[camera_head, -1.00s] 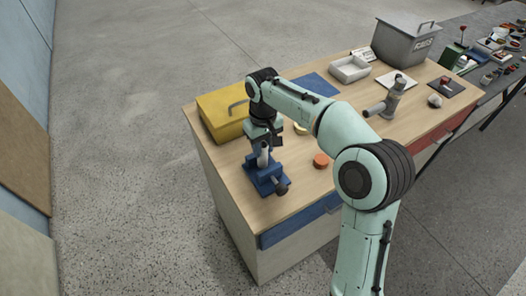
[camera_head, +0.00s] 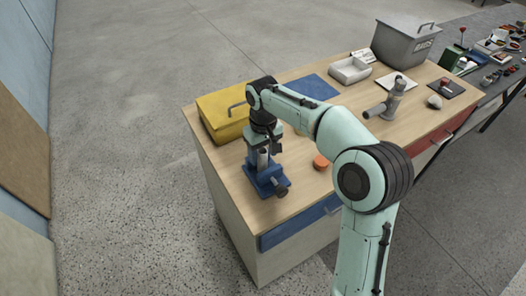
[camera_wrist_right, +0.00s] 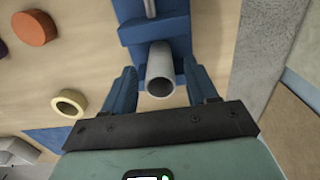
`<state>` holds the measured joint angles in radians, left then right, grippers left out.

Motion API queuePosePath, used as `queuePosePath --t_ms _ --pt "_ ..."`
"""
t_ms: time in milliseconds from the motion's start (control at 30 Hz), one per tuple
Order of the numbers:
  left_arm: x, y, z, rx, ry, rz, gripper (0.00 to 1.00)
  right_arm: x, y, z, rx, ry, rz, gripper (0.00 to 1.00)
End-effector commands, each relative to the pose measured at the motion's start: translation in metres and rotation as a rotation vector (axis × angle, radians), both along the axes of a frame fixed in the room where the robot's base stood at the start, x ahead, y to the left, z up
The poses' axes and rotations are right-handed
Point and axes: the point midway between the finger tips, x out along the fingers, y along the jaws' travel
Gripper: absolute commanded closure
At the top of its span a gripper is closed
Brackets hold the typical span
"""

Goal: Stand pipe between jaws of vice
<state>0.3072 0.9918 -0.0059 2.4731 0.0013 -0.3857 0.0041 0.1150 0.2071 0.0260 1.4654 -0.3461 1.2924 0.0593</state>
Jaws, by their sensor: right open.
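The blue vice (camera_head: 268,184) stands near the front left corner of the wooden bench. The grey pipe (camera_head: 262,160) stands upright at the vice, under my right gripper (camera_head: 265,148). In the right wrist view the pipe (camera_wrist_right: 160,62) shows its open round end toward the camera, against the blue vice (camera_wrist_right: 181,45). My right gripper (camera_wrist_right: 161,88) is open, with one blue finger on each side of the pipe and a gap showing at both. The pipe's lower end is hidden, so its exact seat in the jaws cannot be told. My left gripper is not in view.
A yellow box (camera_head: 222,115) stands just behind the vice. An orange disc (camera_head: 321,162) lies to its right; a yellow ring (camera_wrist_right: 70,103) shows in the wrist view. A blue mat (camera_head: 313,87), white tray (camera_head: 350,70) and grey bin (camera_head: 402,42) are farther back.

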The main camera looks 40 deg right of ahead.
Motion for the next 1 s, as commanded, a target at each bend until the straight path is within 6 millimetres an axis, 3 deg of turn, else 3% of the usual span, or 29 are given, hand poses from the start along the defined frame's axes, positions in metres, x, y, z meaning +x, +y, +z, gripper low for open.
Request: queuePosePath --t_ms 167,400,600,1000 --pt "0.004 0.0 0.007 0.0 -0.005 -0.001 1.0 0.001 0.0 0.027 -0.001 -0.006 0.0 0.42" --pt "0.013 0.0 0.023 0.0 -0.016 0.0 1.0 0.002 0.0 0.082 -0.001 -0.007 0.0 0.42" --pt "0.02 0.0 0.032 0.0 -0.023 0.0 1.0 0.001 0.0 0.112 -0.001 -0.005 0.0 0.42" --pt "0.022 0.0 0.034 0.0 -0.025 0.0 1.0 0.0 0.0 0.122 0.0 -0.001 0.0 0.42"
